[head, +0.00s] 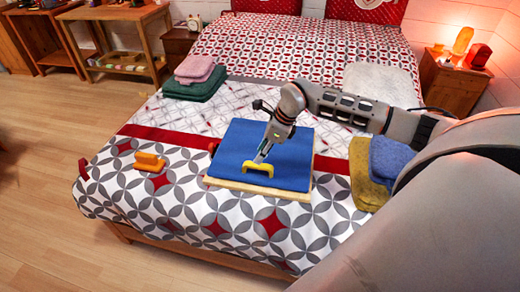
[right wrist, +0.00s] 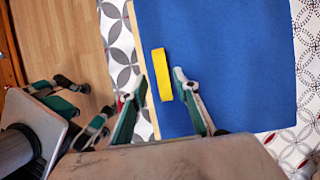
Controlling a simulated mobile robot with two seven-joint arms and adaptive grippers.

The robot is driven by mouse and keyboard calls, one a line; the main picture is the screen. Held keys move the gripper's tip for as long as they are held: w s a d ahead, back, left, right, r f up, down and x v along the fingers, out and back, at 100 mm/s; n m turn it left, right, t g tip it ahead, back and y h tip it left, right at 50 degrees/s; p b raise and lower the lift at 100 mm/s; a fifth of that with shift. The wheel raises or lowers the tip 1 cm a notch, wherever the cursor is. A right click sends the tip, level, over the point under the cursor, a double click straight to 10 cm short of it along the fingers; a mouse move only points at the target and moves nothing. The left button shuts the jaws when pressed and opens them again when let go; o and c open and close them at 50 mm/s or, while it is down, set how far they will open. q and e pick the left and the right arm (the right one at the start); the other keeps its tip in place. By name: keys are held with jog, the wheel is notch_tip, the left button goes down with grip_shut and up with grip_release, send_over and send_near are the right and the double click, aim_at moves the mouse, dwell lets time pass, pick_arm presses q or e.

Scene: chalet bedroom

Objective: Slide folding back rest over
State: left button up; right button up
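The folding back rest lies on the bed as a blue padded panel (head: 240,147) over a pale wooden board (head: 230,185). A yellow handle (head: 257,168) sits near the panel's front edge. My right gripper (head: 262,157) is above this handle. In the right wrist view, the blue panel (right wrist: 235,60) fills the right side. The yellow handle (right wrist: 162,75) lies between and slightly ahead of my right gripper's spread fingers (right wrist: 158,85), with gaps on both sides. My left gripper (right wrist: 97,102) shows at the left of the right wrist view with its fingers apart and empty.
An orange handle-shaped block (head: 149,162) lies on the patterned bed cover (head: 190,205). Folded towels stand at the back left (head: 197,84); yellow (head: 366,180) and blue (head: 389,158) ones lie at the right, beside my arm. The cover left of the panel is mostly clear.

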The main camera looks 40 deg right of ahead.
aim_at(254, 165)
jog(key=shift+b+x, duration=0.45)
jog(key=shift+x, duration=3.5)
jog(key=shift+d, duration=0.1)
jog(key=shift+c, duration=0.3)
grip_shut()
